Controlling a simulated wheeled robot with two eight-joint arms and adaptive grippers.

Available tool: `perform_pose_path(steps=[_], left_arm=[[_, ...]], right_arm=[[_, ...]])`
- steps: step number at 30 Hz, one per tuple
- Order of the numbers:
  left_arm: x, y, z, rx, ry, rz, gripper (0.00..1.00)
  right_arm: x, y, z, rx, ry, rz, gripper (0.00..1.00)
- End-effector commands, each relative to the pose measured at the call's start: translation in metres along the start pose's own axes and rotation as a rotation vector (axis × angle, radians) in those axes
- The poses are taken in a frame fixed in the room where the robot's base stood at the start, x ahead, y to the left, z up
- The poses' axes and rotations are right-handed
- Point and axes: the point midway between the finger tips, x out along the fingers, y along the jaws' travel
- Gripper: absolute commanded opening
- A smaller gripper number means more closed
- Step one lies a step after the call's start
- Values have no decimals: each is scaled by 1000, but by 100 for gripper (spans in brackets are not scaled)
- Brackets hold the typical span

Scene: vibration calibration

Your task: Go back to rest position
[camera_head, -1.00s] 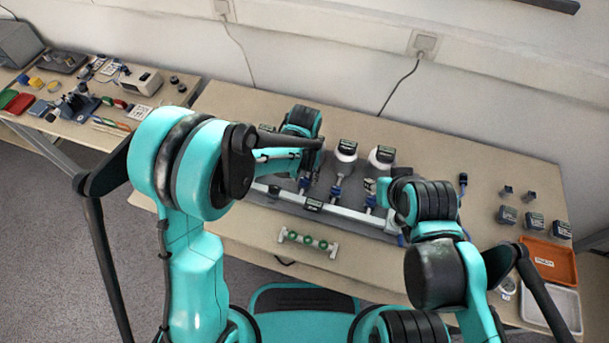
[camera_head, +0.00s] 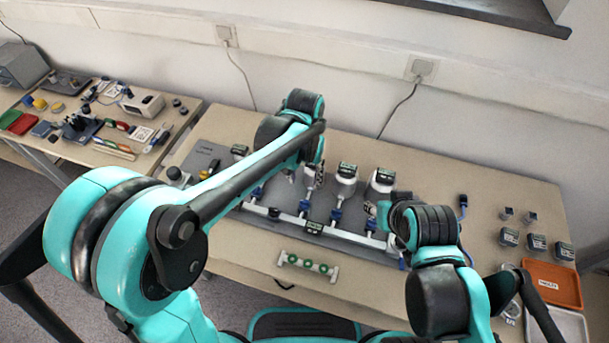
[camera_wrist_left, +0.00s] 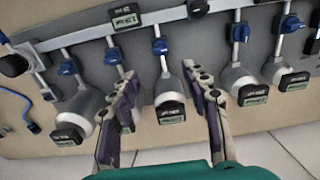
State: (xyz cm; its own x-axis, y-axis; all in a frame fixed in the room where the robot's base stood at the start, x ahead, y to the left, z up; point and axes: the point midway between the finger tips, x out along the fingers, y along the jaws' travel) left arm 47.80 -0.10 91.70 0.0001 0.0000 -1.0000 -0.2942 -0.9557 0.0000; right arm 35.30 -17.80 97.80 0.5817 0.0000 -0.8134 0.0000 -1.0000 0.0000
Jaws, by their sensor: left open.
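My left gripper (camera_head: 314,178) is over the grey rig board in the head view, with my left forearm reaching across from the left. In the left wrist view its two dark fingers (camera_wrist_left: 150,62) are spread apart. A grey-white bulb-shaped unit (camera_wrist_left: 168,88) with a small display shows in the gap between them, below a blue valve (camera_wrist_left: 160,47). The fingers do not visibly clamp it. My right arm is bent at the right end of the rig. Its gripper is mostly hidden behind its own wrist, so its jaws cannot be made out.
The rig's pale rail (camera_head: 345,236) carries several blue valves and displays. A green-knobbed fixture (camera_head: 307,265) lies in front. An orange tray (camera_head: 552,286) and a white tray (camera_head: 558,329) sit at right. A cluttered side table (camera_head: 28,148) stands left. Bare tabletop (camera_head: 480,160) lies behind right.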

Motion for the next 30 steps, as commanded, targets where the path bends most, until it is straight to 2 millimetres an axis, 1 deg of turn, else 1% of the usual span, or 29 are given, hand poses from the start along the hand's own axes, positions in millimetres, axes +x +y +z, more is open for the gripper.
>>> perform_pose_path(steps=[4, 20, 23, 26, 30], left_arm=[[-7, 0, 0, 0, 0, 0, 47], [-8, -1, 1, -2, 3, 0, 47], [-15, -9, 8, -15, 25, 2, 47], [-30, -27, 22, -45, 81, 4, 47], [-53, -59, 56, -102, 200, 1, 47]], right_arm=[[0, 0, 0, 0, 0, 0, 40], [0, 0, 0, 0, 0, 0, 40], [0, 0, 0, 0, 0, 0, 40], [0, 0, 0, 0, 0, 0, 40], [0, 0, 0, 0, 0, 0, 40]])
